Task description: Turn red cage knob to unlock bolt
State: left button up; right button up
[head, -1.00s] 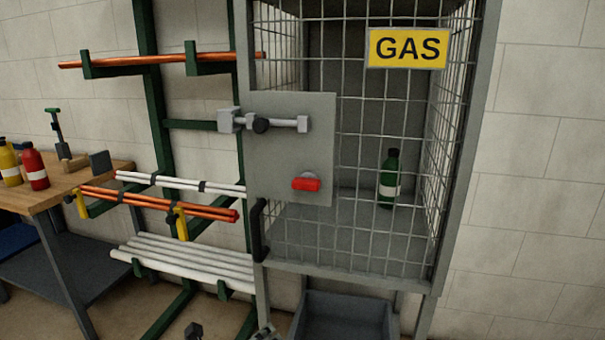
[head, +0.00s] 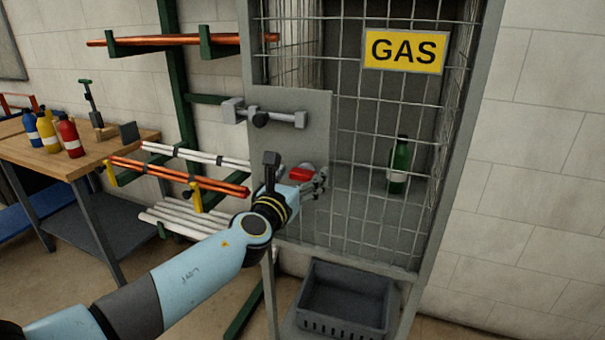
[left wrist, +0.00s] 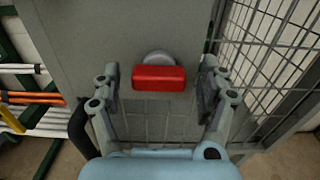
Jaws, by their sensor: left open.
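The red knob (head: 300,174) sits on a round grey base on the cage's grey lock plate (head: 290,130). In the left wrist view the red knob (left wrist: 159,78) lies level, its long side across the picture. My left gripper (head: 318,183) is open just in front of and slightly below the knob. In the left wrist view its fingers (left wrist: 158,82) stand on either side of the knob, with gaps on both sides. The grey bolt (head: 270,117) with a black knob lies level across the plate's upper part. My right gripper is not in view.
A green bottle (head: 399,165) stands inside the mesh cage under a yellow GAS sign (head: 404,50). A grey crate (head: 345,298) sits below. A pipe rack with copper pipes (head: 180,178) and a wooden bench (head: 88,150) with bottles stand left.

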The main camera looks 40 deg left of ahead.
pick_arm(q)
jog(key=shift+w+a, duration=0.2)
jog(key=shift+w, duration=0.5)
jog(key=c, duration=1.2)
